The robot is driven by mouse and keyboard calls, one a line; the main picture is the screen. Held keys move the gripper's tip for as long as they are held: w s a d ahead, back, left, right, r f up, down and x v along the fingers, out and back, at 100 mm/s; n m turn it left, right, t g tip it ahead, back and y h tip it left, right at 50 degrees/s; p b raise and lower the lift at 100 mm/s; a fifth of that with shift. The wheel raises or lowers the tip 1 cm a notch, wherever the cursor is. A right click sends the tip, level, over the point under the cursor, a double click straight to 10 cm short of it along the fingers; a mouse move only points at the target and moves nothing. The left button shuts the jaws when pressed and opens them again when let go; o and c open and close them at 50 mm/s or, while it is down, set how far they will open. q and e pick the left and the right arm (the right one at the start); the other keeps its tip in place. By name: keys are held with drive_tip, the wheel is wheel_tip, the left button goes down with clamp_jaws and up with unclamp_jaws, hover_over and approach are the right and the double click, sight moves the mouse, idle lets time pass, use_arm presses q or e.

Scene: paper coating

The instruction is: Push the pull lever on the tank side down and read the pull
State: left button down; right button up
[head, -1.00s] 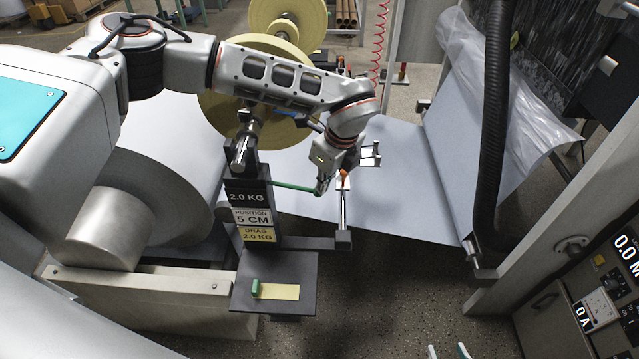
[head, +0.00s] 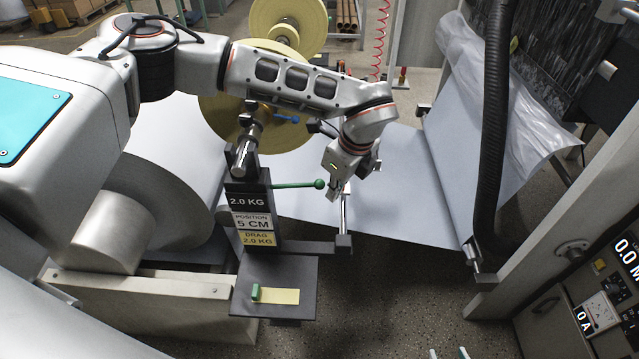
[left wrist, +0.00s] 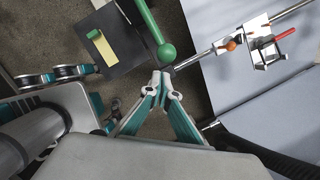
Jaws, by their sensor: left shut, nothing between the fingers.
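The pull lever (head: 296,185) is a green rod with a ball knob (head: 319,184), standing out nearly level to the right from the dark gauge post. The post's display (head: 249,197) reads 2.0 KG, with POSITION 5 CM and DRAG 2.0 KG on plates below. My left gripper (head: 334,194) is shut and empty, just right of and below the knob. In the left wrist view, its fingertips (left wrist: 162,80) lie beside the green knob (left wrist: 167,52); I cannot tell whether they touch. My right gripper (head: 448,352) shows only its two separated fingertips at the bottom edge.
A dark plate (head: 273,308) with a green block and yellow strip sits below the post. A metal rod (head: 343,212) stands close behind my left gripper. Pale paper web (head: 400,170) spreads behind. A black hose (head: 491,130) hangs at right.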

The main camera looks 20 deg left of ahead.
use_arm(q)
drive_tip(key=v, duration=1.1)
drive_tip(key=shift+s+r, duration=0.1)
